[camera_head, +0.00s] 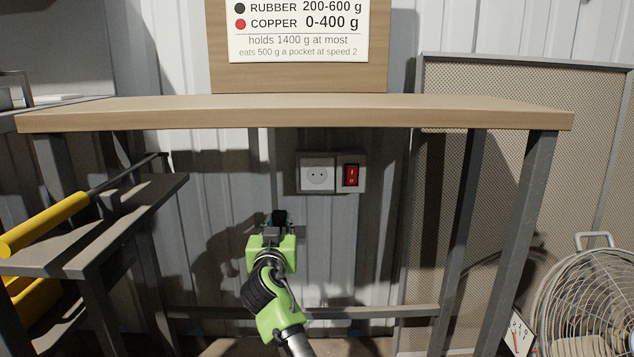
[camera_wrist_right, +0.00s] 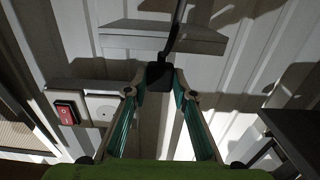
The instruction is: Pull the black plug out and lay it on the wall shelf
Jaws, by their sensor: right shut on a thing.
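My right gripper (camera_head: 279,224) is shut on the black plug (camera_head: 280,215), below and left of the wall socket and apart from it. In the right wrist view the plug (camera_wrist_right: 160,77) sits between the fingertips (camera_wrist_right: 160,90), with a dark cable or strip running up from it. The white socket (camera_head: 318,176) is empty; its round face also shows in the right wrist view (camera_wrist_right: 103,108). I cannot tell for certain which surface is the wall shelf. A pale ledge (camera_wrist_right: 150,38) lies beyond the plug in the right wrist view. My left gripper is not in view.
A red switch (camera_head: 350,175) is beside the socket. A wooden worktop (camera_head: 300,112) spans above, on grey legs (camera_head: 520,230). A grey side shelf (camera_head: 120,222) with a yellow-handled tool (camera_head: 45,223) stands left. A fan (camera_head: 590,300) stands at the lower right.

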